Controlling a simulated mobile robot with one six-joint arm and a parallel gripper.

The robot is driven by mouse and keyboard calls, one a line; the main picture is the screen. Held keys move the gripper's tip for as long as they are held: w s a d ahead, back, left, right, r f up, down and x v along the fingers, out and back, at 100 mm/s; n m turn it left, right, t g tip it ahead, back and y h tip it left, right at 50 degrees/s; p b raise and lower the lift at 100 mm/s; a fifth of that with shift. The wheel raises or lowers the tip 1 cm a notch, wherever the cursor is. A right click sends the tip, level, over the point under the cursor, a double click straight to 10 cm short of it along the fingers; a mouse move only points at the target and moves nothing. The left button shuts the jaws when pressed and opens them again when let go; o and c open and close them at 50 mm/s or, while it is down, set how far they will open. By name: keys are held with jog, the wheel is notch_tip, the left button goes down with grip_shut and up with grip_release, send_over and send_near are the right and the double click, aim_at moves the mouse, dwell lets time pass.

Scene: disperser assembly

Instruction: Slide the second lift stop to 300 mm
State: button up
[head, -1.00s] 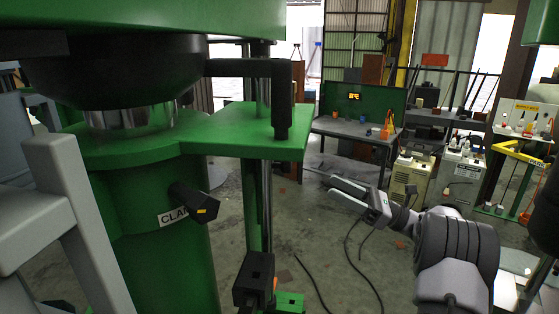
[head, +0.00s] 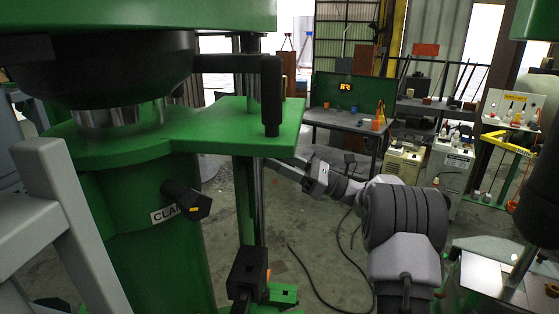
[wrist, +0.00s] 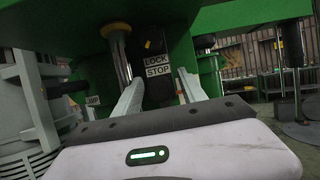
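A black stop block with white LOCK and STOP labels (wrist: 157,64) hangs under a green plate in the wrist view. My gripper (wrist: 160,78) has its two pale fingers spread on either side of the labels, with the block beyond or between them. I cannot tell if they touch it. In the head view my gripper (head: 278,166) reaches in from the right to the green column; its fingertips are partly hidden behind the column and the plate. A black block with an orange side (head: 249,268) sits lower on the column. No scale reading is legible.
The green plate (head: 220,130) overhangs close above my gripper, with a black bent bar (head: 271,95) on it. A black clamp knob (head: 188,200) juts from the green cylinder at left. A shiny rod (wrist: 117,58) stands beside the fingers. A workbench (head: 350,123) is farther back.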

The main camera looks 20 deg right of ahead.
grip_shut()
dwell(1.2)
